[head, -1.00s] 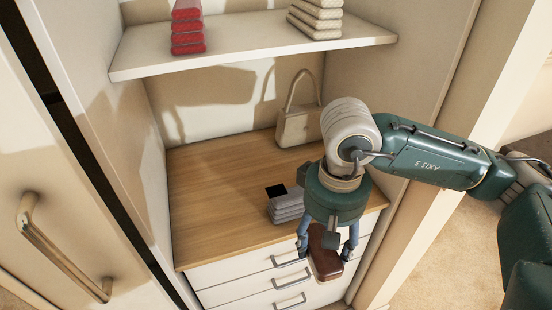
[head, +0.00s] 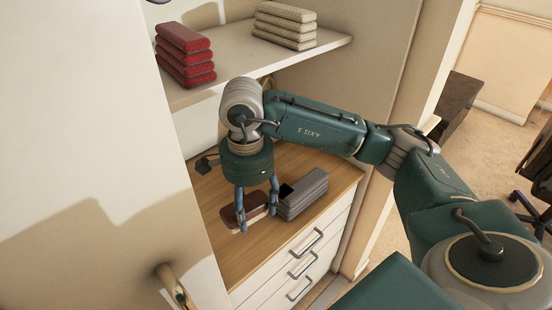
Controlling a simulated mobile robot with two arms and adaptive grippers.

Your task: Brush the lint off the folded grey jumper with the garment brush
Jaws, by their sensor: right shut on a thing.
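The folded grey jumper (head: 305,193) lies on the wooden top inside the wardrobe, with a black patch at its left end. I cannot make out separate lint on it. My right gripper (head: 257,220) points down and is shut on the brown garment brush (head: 231,216), which sits between its fingers. The brush is just left of the jumper, over the wooden top. I cannot tell whether the brush touches the wood or the jumper's side. The gripper hides part of the brush. My left gripper is out of view.
The wooden top (head: 335,182) is clear to the right of the jumper, with drawers below. Above is a white shelf (head: 230,75) with folded red (head: 185,55) and cream (head: 285,25) fabric stacks. A pale door (head: 80,150) with a handle stands at left.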

